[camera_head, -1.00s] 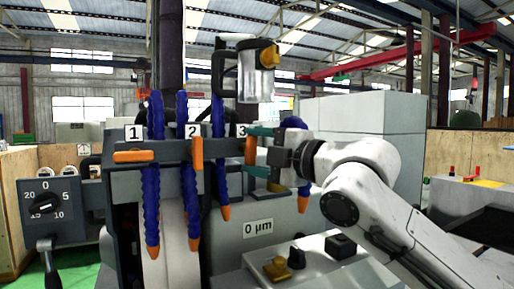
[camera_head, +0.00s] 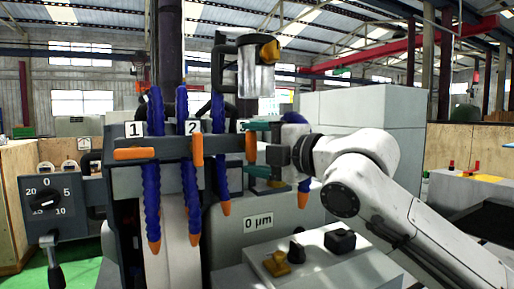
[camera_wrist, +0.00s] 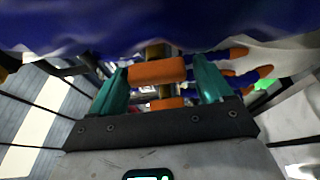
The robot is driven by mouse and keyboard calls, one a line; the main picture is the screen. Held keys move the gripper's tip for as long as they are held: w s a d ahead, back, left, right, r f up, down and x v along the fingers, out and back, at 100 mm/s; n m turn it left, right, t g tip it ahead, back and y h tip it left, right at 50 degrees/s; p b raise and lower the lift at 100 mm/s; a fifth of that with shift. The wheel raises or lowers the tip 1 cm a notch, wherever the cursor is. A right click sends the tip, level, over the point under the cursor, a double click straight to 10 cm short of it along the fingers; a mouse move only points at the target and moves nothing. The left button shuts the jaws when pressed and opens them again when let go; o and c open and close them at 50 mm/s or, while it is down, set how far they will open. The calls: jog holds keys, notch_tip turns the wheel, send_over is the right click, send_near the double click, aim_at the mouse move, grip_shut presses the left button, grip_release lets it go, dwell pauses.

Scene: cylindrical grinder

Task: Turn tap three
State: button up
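Tap three has an orange handle (camera_head: 251,146) that stands upright at the right end of the grey tap bar, beside the partly hidden label 3 (camera_head: 242,125). My gripper (camera_head: 252,149) reaches in from the right. One teal finger is above and one below the middle of this handle. Tap one's handle (camera_head: 134,154) lies level. Tap two's handle (camera_head: 197,150) stands upright.
Blue coolant hoses (camera_head: 189,190) with orange tips hang from the bar, one close to my gripper. A clear cup (camera_head: 256,78) is above tap three. A panel with knobs (camera_head: 296,252) is below my arm. A dial box (camera_head: 45,201) is at left.

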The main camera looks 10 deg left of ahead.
jog(key=shift+o, duration=1)
jog(key=shift+r, duration=0.1)
jog(key=shift+d, duration=0.1)
jog(key=b+v, duration=0.2)
jog(key=v, duration=0.8)
jog(key=shift+s+d, duration=0.25)
